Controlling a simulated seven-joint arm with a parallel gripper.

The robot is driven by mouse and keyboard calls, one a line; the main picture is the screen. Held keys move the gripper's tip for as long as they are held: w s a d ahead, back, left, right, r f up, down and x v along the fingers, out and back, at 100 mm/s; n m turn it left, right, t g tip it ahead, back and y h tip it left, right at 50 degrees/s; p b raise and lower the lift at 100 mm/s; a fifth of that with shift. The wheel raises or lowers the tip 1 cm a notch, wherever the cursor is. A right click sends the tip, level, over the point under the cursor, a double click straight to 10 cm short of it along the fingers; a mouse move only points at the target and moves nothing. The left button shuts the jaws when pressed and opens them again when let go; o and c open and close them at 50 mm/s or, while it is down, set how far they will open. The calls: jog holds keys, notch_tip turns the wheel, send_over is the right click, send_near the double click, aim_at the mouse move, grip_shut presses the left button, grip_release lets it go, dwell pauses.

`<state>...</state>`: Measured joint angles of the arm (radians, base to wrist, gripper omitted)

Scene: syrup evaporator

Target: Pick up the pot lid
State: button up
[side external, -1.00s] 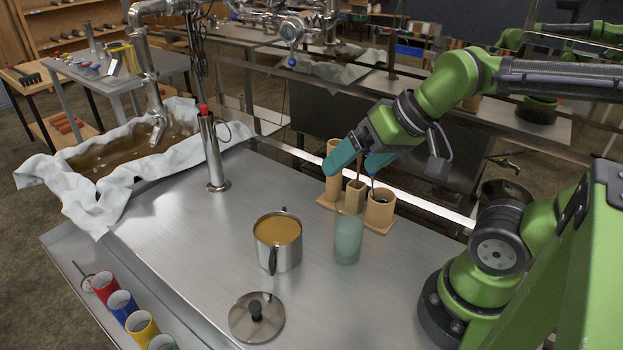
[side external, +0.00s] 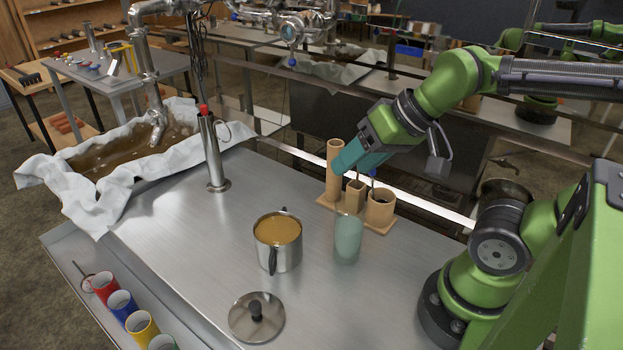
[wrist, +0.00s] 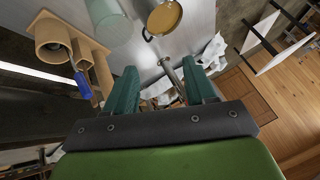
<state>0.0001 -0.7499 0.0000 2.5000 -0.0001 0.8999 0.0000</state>
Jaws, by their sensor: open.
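The pot lid (side external: 256,316) is a round steel disc with a black knob. It lies flat on the steel table near its front edge, in front of the pot. The steel pot (side external: 279,245) stands uncovered and full of brown liquid; it also shows at the top of the wrist view (wrist: 163,17). My gripper (side external: 350,160) has teal fingers and is raised near the wooden holder, far behind and right of the lid. In the wrist view my gripper (wrist: 160,85) is open with nothing between its fingers. The lid is not visible in the wrist view.
A wooden holder (side external: 382,225) with upright tubes stands under my gripper. A greenish glass (side external: 348,240) stands right of the pot. A metal cylinder (side external: 212,155) rises from the table behind the pot. Coloured cups (side external: 122,303) line the front-left tray. The table around the lid is clear.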

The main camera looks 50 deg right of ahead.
jog(key=n+g+h, duration=0.2)
jog(key=n+g, duration=0.2)
jog(key=g, duration=0.5)
send_over(254, 305)
jog(key=f, duration=1.6)
jog(key=shift+w+d+f, duration=0.15)
jog(key=shift+d+f, duration=0.15)
jog(key=shift+d, duration=0.1)
jog(key=shift+a+f, duration=0.2)
jog(key=shift+f, duration=1.2)
jog(key=shift+a+f, duration=0.2)
jog(key=shift+f, duration=1.15)
grip_shut()
